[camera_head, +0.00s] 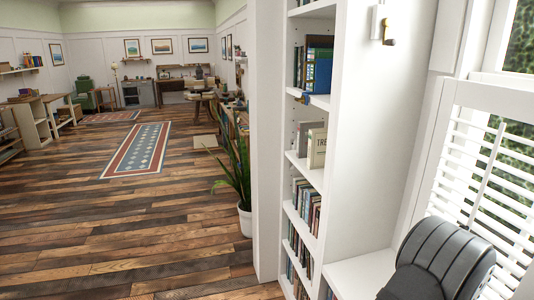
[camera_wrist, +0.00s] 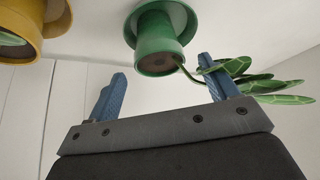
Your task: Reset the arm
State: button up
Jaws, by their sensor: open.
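My gripper (camera_wrist: 164,85) shows only in the wrist view. Its two blue fingers stand wide apart, and nothing is seen between them. A green pot (camera_wrist: 160,38) appears upside down in the picture, just beyond the fingers, with its brown inside facing the camera. A stem with green leaves (camera_wrist: 245,75) runs from the pot to the right, behind the right finger. Whether the finger touches the leaves I cannot tell. The head view does not show my gripper.
A yellow pot (camera_wrist: 30,25) is at the upper left of the wrist view. In the head view, a white bookshelf (camera_head: 310,170) stands beside a shuttered window (camera_head: 480,180). A potted plant (camera_head: 242,190) stands left of the shelf. The plank floor (camera_head: 110,230) is largely open.

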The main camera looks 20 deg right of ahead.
jog(key=v, duration=1.3)
jog(key=x, duration=1.6)
jog(key=shift+w+d+f, duration=0.1)
jog(key=shift+f, duration=0.15)
notch_tip(320, 180, up, 4)
jog(key=shift+f, duration=0.15)
notch_tip(320, 180, up, 7)
jog(key=m+g+h, duration=0.1)
jog(key=m, duration=0.2)
jog(key=shift+g, duration=0.3)
